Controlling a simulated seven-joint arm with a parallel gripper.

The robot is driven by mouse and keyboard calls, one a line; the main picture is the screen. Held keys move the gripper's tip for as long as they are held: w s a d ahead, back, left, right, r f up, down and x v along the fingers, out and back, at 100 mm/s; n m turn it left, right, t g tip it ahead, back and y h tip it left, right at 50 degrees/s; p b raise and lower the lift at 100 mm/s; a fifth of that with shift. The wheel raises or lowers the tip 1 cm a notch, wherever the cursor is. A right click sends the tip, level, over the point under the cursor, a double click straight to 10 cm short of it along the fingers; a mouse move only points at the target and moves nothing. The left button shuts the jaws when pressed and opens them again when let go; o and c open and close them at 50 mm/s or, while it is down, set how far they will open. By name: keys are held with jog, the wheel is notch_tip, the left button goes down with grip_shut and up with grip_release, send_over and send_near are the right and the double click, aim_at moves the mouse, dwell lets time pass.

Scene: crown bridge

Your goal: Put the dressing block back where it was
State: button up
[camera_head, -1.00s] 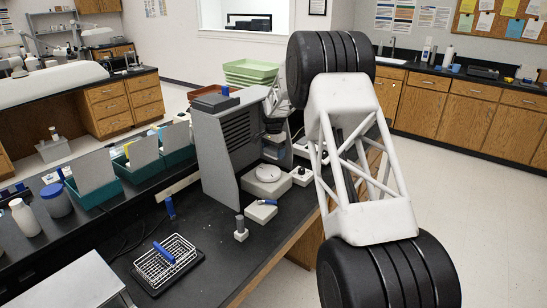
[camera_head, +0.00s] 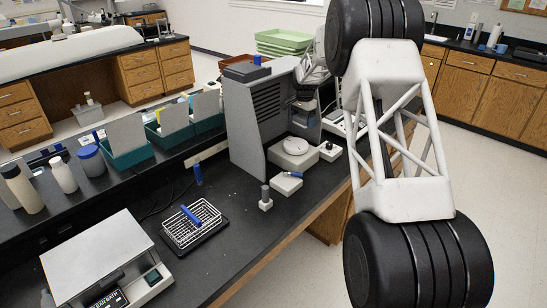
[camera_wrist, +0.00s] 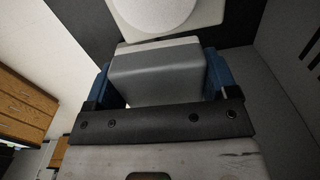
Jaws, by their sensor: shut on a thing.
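In the wrist view my gripper (camera_wrist: 157,72) has its two blue fingers on either side of a grey block (camera_wrist: 155,78), apparently the dressing block, and is shut on it. The block has a paler far face. Just beyond it is a white square base with a round disc (camera_wrist: 165,14). In the head view the same base (camera_head: 294,152) sits on the black bench beside a grey slotted housing (camera_head: 252,125). My gripper is at the housing's right side, above and behind the base. Its fingers and the block are small and hard to make out there.
Near the base stand a white block with a blue item (camera_head: 286,184), a small stand with a grey cylinder (camera_head: 265,198) and a white box (camera_head: 329,152). A wire basket (camera_head: 192,225) and a clean bath (camera_head: 100,260) are further left. Bare bench lies in front.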

jog(key=shift+s+d+r, duration=0.1)
jog(key=shift+s+r, duration=0.35)
jog(key=shift+r, duration=0.05)
jog(key=shift+s+d+r+n, duration=1)
jog(key=shift+s+r+n, duration=4.1)
jog(key=shift+s, duration=2.65)
jog(key=s+a+f+m, duration=0.3)
jog(key=s+a+f, duration=0.3)
jog(key=a+f, duration=0.1)
jog(key=s+a+f+m, duration=0.3)
jog(key=s+a+f, duration=0.3)
jog(key=a+f, duration=0.2)
jog(key=s+a+f+m, duration=0.2)
jog(key=s+a+f, duration=0.4)
jog(key=a+f, duration=0.2)
jog(key=shift+s+a+m, duration=0.15)
jog(key=shift+s+m, duration=0.2)
jog(key=shift+m, duration=0.05)
jog(key=shift+s+a+f+m, duration=0.1)
jog(key=shift+s+f+m, duration=0.25)
jog(key=shift+f, duration=0.3)
jog(key=shift+w, duration=0.15)
